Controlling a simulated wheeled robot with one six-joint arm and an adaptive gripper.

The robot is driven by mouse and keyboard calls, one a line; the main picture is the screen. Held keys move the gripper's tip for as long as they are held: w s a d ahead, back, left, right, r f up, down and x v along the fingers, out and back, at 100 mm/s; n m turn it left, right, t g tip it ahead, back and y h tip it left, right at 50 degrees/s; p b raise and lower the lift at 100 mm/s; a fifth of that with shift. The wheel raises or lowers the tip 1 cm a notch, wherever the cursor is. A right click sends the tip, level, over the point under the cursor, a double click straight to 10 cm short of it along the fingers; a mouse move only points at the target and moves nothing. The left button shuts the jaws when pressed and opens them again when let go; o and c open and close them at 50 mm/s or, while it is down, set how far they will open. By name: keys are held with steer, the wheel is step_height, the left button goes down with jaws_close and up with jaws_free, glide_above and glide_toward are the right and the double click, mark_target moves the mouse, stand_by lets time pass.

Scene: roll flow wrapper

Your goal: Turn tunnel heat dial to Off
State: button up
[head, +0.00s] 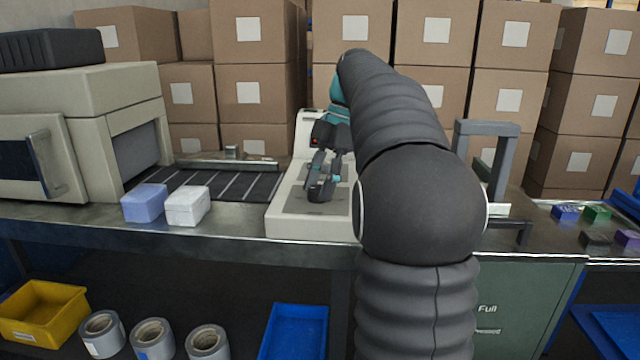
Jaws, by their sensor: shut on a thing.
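My gripper (320,188) points down at the grey top panel of a cream unit (284,222) in the middle of the bench. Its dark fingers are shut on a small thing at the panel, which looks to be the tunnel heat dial. The fingers hide the dial, so its pointer and markings cannot be read. The beige tunnel (95,92) stands at the left, with a dark opening facing right and a slatted conveyor (235,186) between it and the cream unit. My arm covers the right side of the cream unit.
A blue box (144,203) and a white box (188,206) sit on the bench's front edge, left of the unit. A grey frame (488,128) stands right of my arm. Stacked cartons (252,90) close off the back. Small coloured boxes (597,213) lie at the far right.

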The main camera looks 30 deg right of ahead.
steer(key=shift+f+n+g, duration=0.1)
steer(key=shift+n+g, duration=0.2)
steer(key=shift+n, duration=0.3)
steer(key=o, duration=1.1)
steer(key=shift+o, duration=0.2)
steer(key=shift+m, duration=0.3)
